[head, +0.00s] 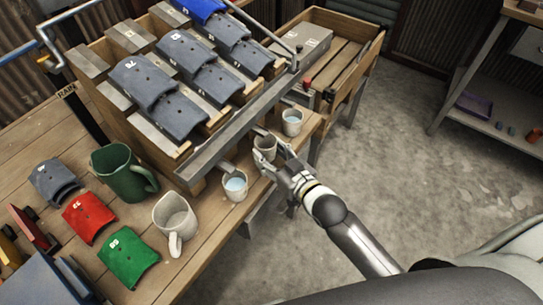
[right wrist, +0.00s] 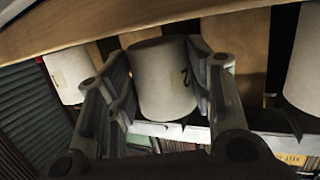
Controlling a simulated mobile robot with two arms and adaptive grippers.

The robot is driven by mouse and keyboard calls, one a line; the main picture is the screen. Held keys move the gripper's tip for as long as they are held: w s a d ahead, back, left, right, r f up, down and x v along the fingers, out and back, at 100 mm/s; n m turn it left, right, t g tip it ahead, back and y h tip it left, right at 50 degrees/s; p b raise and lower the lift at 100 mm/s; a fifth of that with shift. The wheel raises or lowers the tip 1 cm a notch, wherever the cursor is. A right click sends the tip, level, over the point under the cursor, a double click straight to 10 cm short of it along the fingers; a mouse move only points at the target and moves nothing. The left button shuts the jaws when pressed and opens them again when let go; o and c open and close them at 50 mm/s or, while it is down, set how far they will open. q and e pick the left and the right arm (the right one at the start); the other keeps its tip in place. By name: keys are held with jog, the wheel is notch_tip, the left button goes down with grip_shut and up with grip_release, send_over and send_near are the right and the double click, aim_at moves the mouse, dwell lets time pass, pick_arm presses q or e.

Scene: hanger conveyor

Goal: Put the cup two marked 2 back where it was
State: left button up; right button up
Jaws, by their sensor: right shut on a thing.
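The cup marked 2 is a small pale grey cup (head: 264,148), between two similar cups along the front edge of the wooden bench. In the right wrist view the cup (right wrist: 160,82) shows a dark 2 on its side and sits between both fingers. My right gripper (head: 277,162) is shut on it, reaching in from the right. The cup looks upright; whether its base touches the bench I cannot tell. The gripper hides part of it. My left gripper is not in view.
Cups with water stand on either side, one nearer (head: 235,187) and one farther (head: 292,123). A metal gutter (head: 245,118) with spouts runs just above. A white jug (head: 174,218) and green pitcher (head: 122,174) stand to the left. Open floor (head: 400,170) lies right.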

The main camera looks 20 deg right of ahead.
jog(key=shift+s+f, duration=0.2)
jog(key=shift+f, duration=0.25)
jog(key=shift+f, duration=0.15)
jog(key=o, duration=1.1)
jog(key=shift+c, duration=0.2)
jog(key=shift+r, duration=0.2)
jog(key=shift+s+d, duration=0.15)
jog(key=shift+s, duration=0.1)
jog(key=v, duration=1.1)
jog(key=shift+s, duration=0.2)
